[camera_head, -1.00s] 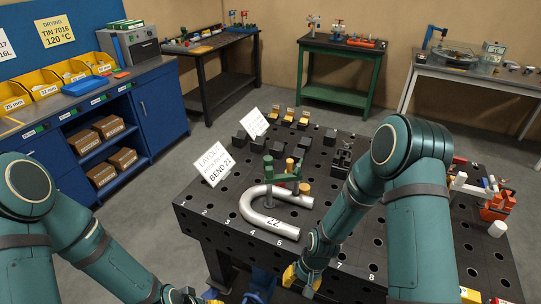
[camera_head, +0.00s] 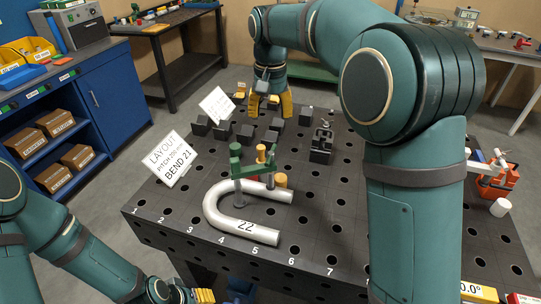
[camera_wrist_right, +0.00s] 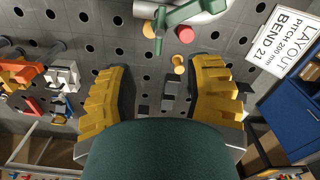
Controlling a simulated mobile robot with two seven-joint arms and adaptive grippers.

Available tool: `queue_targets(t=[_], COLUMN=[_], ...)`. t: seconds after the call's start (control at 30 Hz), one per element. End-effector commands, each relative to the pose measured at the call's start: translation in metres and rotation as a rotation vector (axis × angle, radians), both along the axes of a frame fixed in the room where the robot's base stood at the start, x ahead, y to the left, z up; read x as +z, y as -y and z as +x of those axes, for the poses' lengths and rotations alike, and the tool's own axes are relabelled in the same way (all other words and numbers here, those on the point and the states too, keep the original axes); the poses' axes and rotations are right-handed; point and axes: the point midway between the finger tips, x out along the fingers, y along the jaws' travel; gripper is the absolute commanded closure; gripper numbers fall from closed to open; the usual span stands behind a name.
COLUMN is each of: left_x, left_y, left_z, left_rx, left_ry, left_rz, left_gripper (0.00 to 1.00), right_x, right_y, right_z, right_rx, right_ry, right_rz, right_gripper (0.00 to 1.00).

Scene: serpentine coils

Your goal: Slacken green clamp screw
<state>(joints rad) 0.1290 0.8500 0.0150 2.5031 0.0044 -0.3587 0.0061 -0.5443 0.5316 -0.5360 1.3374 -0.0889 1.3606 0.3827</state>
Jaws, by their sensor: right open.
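The green clamp (camera_head: 251,167) stands on the black perforated table, over the silver U-shaped tube (camera_head: 212,212) marked 22. My right gripper (camera_head: 271,106) is open and empty, fingers down, beyond the clamp toward the table's far side. In the right wrist view, the clamp (camera_wrist_right: 182,14) is at the top edge, past the spread yellow fingers (camera_wrist_right: 160,80), with nothing between them but table and small parts. My left gripper (camera_head: 204,296) shows only partly at the bottom edge; its opening is unclear.
Several black blocks (camera_head: 222,131) stand on the table's far left. A white layout sign (camera_head: 172,160) is left of the clamp. A dark fixture (camera_head: 321,143) stands right of it. My right arm covers much of the table's right side. The front left table surface is clear.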

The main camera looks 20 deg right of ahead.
Motion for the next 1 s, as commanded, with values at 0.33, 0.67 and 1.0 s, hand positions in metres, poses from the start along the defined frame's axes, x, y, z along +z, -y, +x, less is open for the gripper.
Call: queue_targets(t=[0.33,0.67,1.0], left_x=[-0.012,-0.027,-0.034], left_y=[0.001,0.002,0.002], left_z=[-0.002,-0.007,-0.007], left_rx=[-0.007,-0.015,-0.016], left_ry=[-0.006,-0.015,-0.015], left_rz=[-0.001,-0.004,-0.004], left_gripper=[0.48,0.48,0.48], right_x=[-0.039,-0.103,-0.139], right_y=[0.001,0.001,0.002], right_z=[0.0,0.0,0.001], right_rx=[-0.001,-0.002,-0.001], right_ry=[-0.003,-0.003,-0.001], right_rz=[-0.001,-0.001,-0.001], right_gripper=[0.48,0.48,0.48])
